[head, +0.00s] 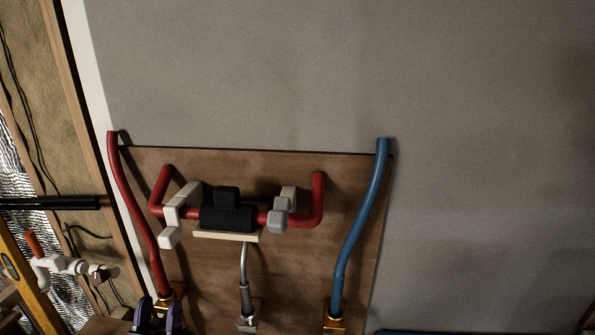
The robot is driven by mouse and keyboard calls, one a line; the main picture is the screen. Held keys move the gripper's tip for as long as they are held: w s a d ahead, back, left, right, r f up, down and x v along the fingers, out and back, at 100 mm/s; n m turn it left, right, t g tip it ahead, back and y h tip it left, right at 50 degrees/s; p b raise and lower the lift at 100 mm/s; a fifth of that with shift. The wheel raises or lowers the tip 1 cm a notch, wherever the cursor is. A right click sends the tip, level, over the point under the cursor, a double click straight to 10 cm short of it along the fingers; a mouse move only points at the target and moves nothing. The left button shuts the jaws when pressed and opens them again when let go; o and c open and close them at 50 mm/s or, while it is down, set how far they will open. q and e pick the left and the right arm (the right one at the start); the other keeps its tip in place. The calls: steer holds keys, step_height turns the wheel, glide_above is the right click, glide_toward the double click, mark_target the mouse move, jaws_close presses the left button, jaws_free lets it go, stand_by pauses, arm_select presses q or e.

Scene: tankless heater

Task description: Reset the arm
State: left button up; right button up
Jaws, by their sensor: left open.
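My left gripper (160,312) shows at the bottom edge, left of centre, as two dark, purplish fingers standing apart. It is open, near the brass fitting (166,299) at the foot of the long red pipe (136,208); I cannot tell whether it touches it. The rest of this arm is cut off by the frame. My right gripper is out of view.
A brown board (290,265) on the grey wall (330,70) carries a red pipe assembly with a black cylinder (229,217) and pale grey blocks, a silver hose (245,275) and a blue pipe (362,225). A white fitting (62,265) is at lower left. The right side is bare wall.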

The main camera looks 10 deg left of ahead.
arm_select(q)
steer(key=w+d+f+g, duration=0.1)
steer(key=w+f+g, duration=0.3)
steer(key=f+g, duration=0.65)
steer(key=s+d+f+m+g, duration=0.1)
steer(key=s+d+f+g, duration=0.35)
steer(key=s, duration=0.75)
steer(key=s+d+f+g, duration=0.2)
steer(key=s+f+g, duration=0.4)
steer(key=s, duration=0.5)
steer(key=s+d+f+m+g, duration=0.1)
steer(key=s+d+f+g, duration=0.25)
steer(key=s+f, duration=0.6)
steer(key=s+r+p, duration=0.2)
steer(key=r+p, duration=1.4)
steer(key=r, duration=0.1)
steer(key=s+r+p, duration=0.1)
steer(key=r+p, duration=1.5)
steer(key=r, duration=0.1)
steer(key=shift+s+a+r+g+h, duration=0.2)
steer(key=shift+s+a+g+h, duration=0.15)
steer(key=shift+s+h, duration=0.05)
